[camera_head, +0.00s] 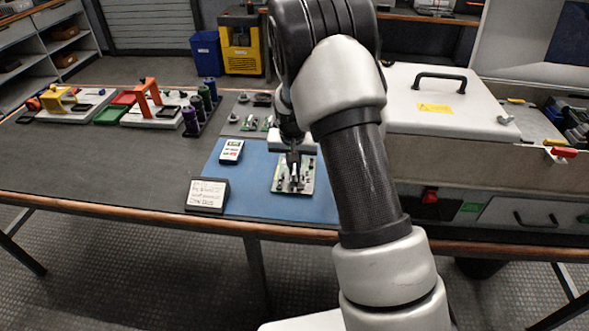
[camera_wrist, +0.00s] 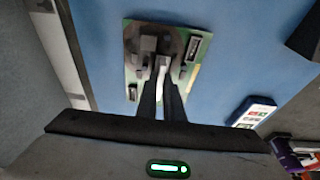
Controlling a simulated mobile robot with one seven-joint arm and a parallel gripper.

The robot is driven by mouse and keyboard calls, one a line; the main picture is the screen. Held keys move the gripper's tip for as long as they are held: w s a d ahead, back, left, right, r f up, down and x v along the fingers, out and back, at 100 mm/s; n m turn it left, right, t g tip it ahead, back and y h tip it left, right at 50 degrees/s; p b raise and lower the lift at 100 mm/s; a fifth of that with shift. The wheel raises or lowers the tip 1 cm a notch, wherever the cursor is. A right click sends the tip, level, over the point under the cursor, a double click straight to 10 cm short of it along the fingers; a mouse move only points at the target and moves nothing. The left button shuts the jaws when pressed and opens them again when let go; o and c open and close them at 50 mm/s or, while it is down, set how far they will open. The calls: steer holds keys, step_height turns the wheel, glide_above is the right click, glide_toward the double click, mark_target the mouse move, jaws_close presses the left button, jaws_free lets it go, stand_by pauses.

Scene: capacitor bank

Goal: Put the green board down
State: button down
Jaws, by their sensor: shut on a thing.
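The green board (camera_head: 281,174) is over the right part of the blue mat (camera_head: 250,187) in the head view. It carries dark parts and lighter ones. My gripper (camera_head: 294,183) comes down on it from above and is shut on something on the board. In the wrist view the green board (camera_wrist: 190,85) lies in front of my gripper (camera_wrist: 160,68), whose fingers are close together at a part near its middle. The fingers hide some of the board. I cannot tell whether the board touches the mat or hangs just above it.
A white lidded machine (camera_head: 440,100) stands to the right. Fixtures with yellow (camera_head: 57,99) and orange (camera_head: 147,92) clamps are at the left.

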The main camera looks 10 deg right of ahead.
steer(key=shift+f, duration=0.35)
steer(key=shift+f, duration=0.15)
steer(key=c, duration=1.9)
jaws_free()
steer(key=shift+r, duration=0.2)
